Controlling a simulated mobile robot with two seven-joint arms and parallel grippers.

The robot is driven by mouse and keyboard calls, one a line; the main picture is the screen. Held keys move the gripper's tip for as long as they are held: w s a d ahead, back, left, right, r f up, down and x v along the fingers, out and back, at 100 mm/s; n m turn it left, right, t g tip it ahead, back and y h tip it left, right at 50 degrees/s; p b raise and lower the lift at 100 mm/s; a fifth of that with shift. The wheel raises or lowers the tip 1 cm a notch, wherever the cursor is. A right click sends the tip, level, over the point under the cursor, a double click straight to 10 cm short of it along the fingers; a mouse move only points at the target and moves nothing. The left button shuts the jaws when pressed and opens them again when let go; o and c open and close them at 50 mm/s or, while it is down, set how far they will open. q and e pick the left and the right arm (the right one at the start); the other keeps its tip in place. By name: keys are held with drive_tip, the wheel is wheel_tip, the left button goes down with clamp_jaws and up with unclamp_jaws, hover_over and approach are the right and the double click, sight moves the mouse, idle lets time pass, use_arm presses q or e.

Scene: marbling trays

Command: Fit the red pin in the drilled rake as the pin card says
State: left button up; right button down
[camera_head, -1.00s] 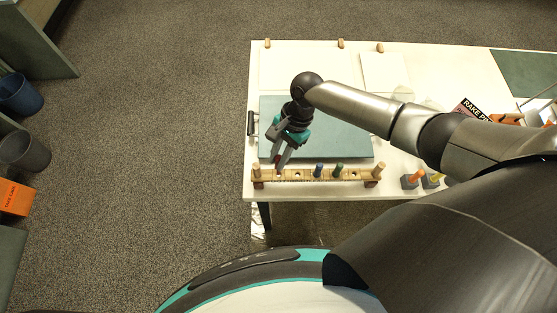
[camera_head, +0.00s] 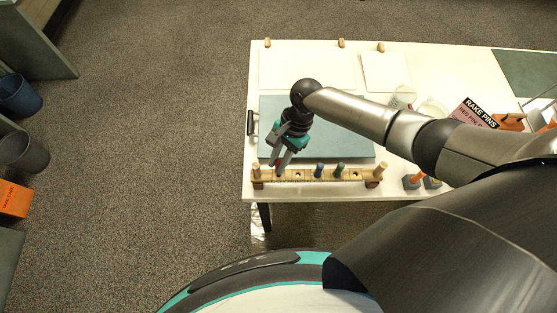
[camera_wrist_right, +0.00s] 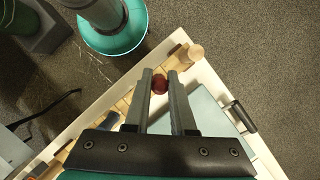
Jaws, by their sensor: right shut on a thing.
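The drilled rake (camera_head: 306,175) is a wooden bar along the table's front edge, with a light wooden peg at each end. My right gripper (camera_head: 279,171) is over the rake's left part. In the right wrist view, its fingers are shut on the red pin (camera_wrist_right: 160,84), whose round dark-red top shows between them. Whether the pin's lower end is in a hole is hidden. The pin card (camera_head: 480,111) is at the right, partly covered by my arm. My left gripper is out of view.
A grey-green tray or board (camera_head: 345,140) lies just behind the rake. An orange pin (camera_head: 416,178) stands in a grey block right of the rake, near my arm.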

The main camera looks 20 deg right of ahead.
drive_tip(key=shift+f+b, duration=0.7)
drive_tip(key=shift+f, duration=0.65)
drive_tip(key=c, duration=0.7)
unclamp_jaws()
drive_tip(key=p+v, duration=0.2)
drive_tip(key=v, duration=1.3)
drive_tip(key=shift+r+p, duration=0.2)
drive_tip(key=shift+p, duration=0.1)
